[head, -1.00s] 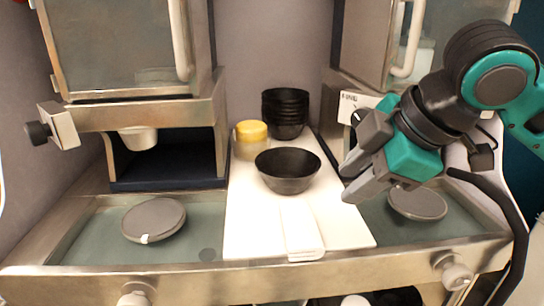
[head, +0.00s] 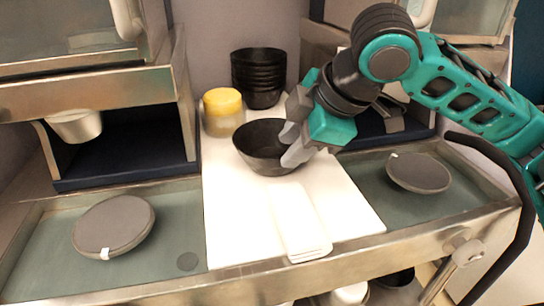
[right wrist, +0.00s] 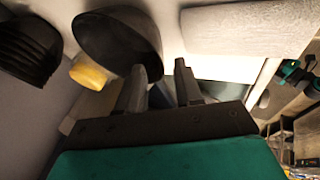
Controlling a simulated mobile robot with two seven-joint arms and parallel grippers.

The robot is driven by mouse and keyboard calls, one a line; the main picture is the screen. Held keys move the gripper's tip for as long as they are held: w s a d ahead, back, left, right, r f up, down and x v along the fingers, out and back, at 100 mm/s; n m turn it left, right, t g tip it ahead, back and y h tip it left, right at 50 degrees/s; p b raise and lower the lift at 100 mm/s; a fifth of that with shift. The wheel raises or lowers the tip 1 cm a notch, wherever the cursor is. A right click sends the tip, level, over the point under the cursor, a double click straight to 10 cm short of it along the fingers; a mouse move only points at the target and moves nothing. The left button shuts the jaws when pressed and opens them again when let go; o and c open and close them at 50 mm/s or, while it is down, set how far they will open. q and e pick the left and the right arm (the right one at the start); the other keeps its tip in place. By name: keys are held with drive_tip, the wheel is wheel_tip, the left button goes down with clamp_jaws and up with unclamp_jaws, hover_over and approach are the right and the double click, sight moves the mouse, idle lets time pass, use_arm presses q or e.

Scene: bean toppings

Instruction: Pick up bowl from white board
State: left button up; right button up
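A single black bowl (head: 258,150) sits upright on the white board (head: 240,220) between the two machines. My right gripper (head: 291,146) is at the bowl's right rim, one finger over or near the bowl's opening. In the right wrist view its two fingers (right wrist: 158,85) are apart, and the bowl (right wrist: 112,40) is at the left finger's tip. Whether the rim lies between the fingers or touches one is hard to tell. My left gripper is not in view.
A stack of black bowls (head: 258,78) stands behind, with a yellow-lidded jar (head: 223,110) to its left. A white flat object (head: 298,222) lies on the board's front. Round grey lids (head: 114,225) (head: 418,172) lie in the trays on both sides.

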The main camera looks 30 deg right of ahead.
sight(267, 174)
drive_tip(key=b+x, duration=0.1)
drive_tip(key=x, duration=0.4)
drive_tip(key=shift+w+f, duration=0.1)
drive_tip(key=shift+f, duration=0.1)
clamp_jaws()
